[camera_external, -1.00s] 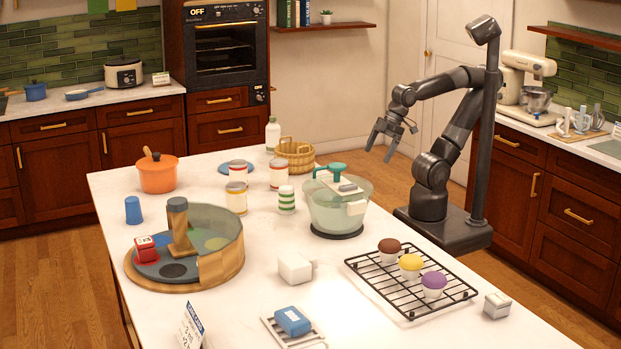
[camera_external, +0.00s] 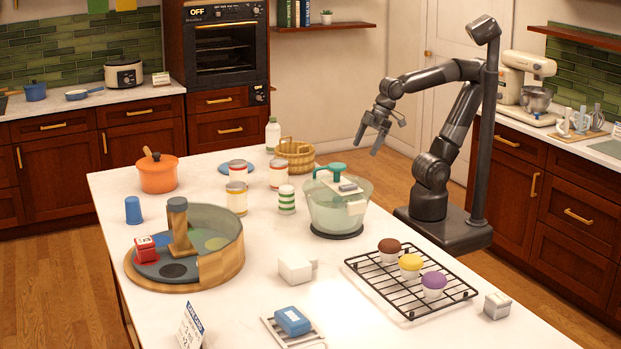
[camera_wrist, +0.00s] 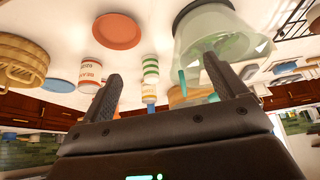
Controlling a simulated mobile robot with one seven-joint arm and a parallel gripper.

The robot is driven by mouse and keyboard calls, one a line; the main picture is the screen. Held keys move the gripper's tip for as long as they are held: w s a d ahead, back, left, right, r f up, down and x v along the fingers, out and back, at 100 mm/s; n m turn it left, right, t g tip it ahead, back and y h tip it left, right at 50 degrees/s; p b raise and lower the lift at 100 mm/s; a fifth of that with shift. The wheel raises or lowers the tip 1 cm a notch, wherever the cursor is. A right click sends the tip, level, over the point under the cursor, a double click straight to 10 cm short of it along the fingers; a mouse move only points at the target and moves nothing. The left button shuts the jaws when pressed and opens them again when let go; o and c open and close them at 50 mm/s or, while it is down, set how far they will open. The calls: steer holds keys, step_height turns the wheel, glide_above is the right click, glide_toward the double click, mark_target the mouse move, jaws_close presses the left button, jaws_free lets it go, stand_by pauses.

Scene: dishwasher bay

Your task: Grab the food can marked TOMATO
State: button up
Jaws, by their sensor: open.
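Several cans stand upright on the white island in the external view: a white can with red bands (camera_external: 237,172), a second white-and-red can (camera_external: 278,175), a white-and-yellow can (camera_external: 236,198) and a green-striped can (camera_external: 286,200). Their lettering is too small there to tell which says TOMATO. In the wrist view, the scene is upside down; a lettered can (camera_wrist: 89,74) shows beside the left finger, its word not clearly legible. The green-striped can (camera_wrist: 151,69) shows between the fingers. My gripper (camera_external: 367,147) is open and empty, in the air right of and apart from the cans.
A lidded glass bowl (camera_external: 340,207) stands right of the cans, on my gripper's side. A wooden basket (camera_external: 296,157) and a white bottle (camera_external: 272,134) stand behind them. An orange pot (camera_external: 158,175) is left. A cooling rack (camera_external: 375,280) holds cupcakes.

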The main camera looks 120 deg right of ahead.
steer(key=w+d+r, duration=0.3)
steer(key=w+d, duration=0.3)
steer(key=w, duration=0.5)
steer(key=g, duration=0.1)
glide_toward(239, 162)
steer(key=x, duration=0.2)
steer(key=shift+d+f, duration=0.2)
steer(key=shift+f, duration=0.2)
steer(key=shift+w+d+f, duration=0.1)
steer(key=shift+d+f, duration=0.05)
steer(key=shift+f, duration=0.05)
steer(key=x, duration=0.4)
steer(key=shift+w+f, duration=0.1)
steer(key=shift+f, duration=0.2)
steer(key=x, duration=0.6)
steer(key=shift+a+r, duration=0.1)
steer(key=shift+a, duration=0.3)
steer(key=shift+r, duration=0.1)
steer(key=c, duration=1.4)
